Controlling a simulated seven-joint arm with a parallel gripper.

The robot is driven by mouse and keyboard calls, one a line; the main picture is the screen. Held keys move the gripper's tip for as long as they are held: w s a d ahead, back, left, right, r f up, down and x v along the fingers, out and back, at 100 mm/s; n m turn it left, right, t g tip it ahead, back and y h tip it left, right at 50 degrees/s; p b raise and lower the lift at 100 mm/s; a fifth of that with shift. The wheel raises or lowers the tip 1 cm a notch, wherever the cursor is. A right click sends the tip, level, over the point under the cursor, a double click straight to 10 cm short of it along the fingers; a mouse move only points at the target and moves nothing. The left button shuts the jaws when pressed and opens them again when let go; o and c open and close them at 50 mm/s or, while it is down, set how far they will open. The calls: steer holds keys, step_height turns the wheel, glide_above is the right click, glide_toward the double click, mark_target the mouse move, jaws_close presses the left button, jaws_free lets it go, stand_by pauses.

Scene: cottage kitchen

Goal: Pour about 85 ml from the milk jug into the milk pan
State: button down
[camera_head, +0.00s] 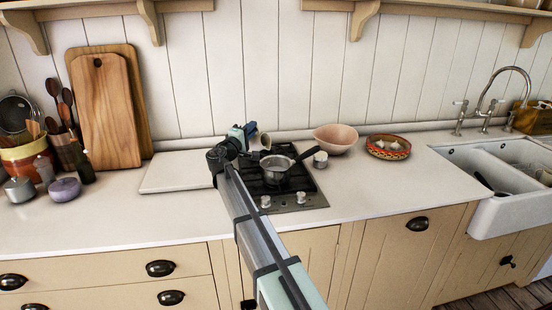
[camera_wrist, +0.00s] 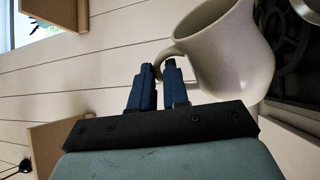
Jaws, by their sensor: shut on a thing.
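The cream milk jug (camera_wrist: 238,55) fills the upper right of the wrist view. My gripper (camera_wrist: 166,68) is shut on its handle. In the head view the jug (camera_head: 265,141) is small and partly hidden, held up just behind and above the milk pan. It looks tilted, but its exact angle and its contents are hard to tell. In the head view my gripper (camera_head: 251,129) is over the back left of the hob. I cannot make out any stream or the level in the pan.
The black hob (camera_head: 310,200) has knobs at its front. A small pot (camera_head: 320,159), a pink bowl (camera_head: 336,138) and a patterned bowl (camera_head: 388,147) stand to its right. A pale board (camera_head: 175,172) lies to its left. The front counter is clear.

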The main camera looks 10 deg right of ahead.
steer(key=shift+w+a+f+n+y, duration=0.15)
steer(key=shift+w+a+f+n, duration=0.15)
steer(key=shift+n, duration=0.4)
steer(key=shift+w+a+f+n+y, duration=0.2)
steer(key=shift+a+f+n, duration=0.1)
steer(key=shift+n, duration=0.4)
steer(key=shift+w+a+r+n, duration=0.1)
steer(key=shift+w+a+n, duration=0.1)
steer(key=shift+n, duration=0.5)
steer(key=shift+w+a+f+n+y, duration=0.25)
steer(key=shift+f+n, duration=0.1)
steer(key=shift+n, duration=0.25)
steer(key=shift+w+a+f+n+y, duration=0.2)
steer(key=shift+w+f+n, duration=0.1)
steer(key=shift+n, duration=0.3)
steer(key=w+a+f+n+y, duration=0.1)
steer(key=w+a+f+n, duration=0.3)
steer(key=f+n, duration=0.3)
steer(key=shift+w+a+f+n, duration=0.25)
steer(key=shift+w+a+n, duration=0.05)
steer(key=shift+a, duration=0.15)
steer(key=shift+g, duration=0.3)
